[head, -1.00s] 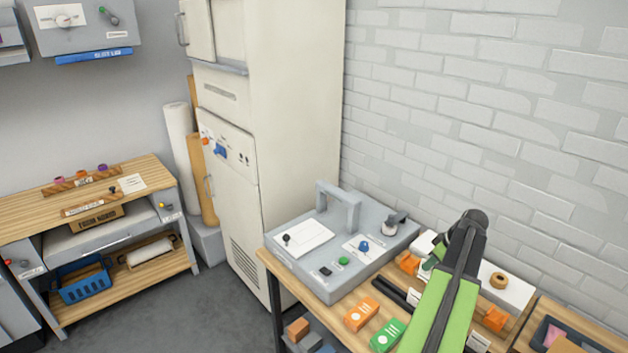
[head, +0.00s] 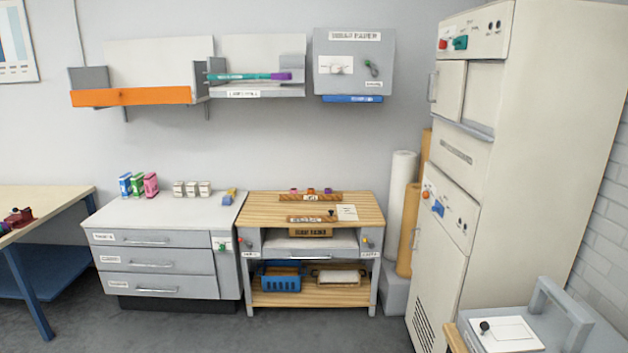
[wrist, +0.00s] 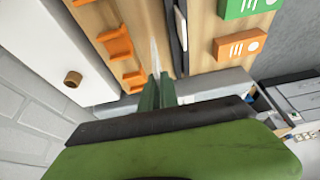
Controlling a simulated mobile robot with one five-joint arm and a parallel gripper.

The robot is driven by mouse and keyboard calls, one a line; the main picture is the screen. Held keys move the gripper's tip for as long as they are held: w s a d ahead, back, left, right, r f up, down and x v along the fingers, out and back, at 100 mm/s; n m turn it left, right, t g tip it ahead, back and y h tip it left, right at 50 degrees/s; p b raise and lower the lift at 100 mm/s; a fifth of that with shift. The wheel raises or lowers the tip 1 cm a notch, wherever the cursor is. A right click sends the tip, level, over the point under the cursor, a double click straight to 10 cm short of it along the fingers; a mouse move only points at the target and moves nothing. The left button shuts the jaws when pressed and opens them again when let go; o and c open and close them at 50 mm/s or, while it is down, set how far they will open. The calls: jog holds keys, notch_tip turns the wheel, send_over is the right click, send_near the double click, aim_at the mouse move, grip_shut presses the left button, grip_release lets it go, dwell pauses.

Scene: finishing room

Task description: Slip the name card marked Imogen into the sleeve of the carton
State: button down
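My gripper (wrist: 158,88) shows in the wrist view, its two dark green fingers close together over a wooden bench. A thin pale sliver shows just past the fingertips; I cannot tell whether it is a card edge-on between them. The gripper is out of the head view. No card reading Imogen is legible. Small upright box shapes in blue (head: 126,186), green (head: 138,186) and pink (head: 151,185) stand on the white drawer counter (head: 180,210) in the head view; I cannot tell whether one is the carton or has a sleeve.
A wooden bench (head: 350,208) stands beside the counter, with a tall cream cabinet (head: 510,160) to its right. Open grey floor (head: 310,330) lies in front. Orange holders (wrist: 115,45), an orange block (wrist: 240,45) and a green block (wrist: 245,6) lie under my gripper.

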notch_tip(320, 180, up, 16)
jog(key=p, duration=1.5)
jog(key=shift+f, duration=0.1)
jog(key=shift+s, duration=0.15)
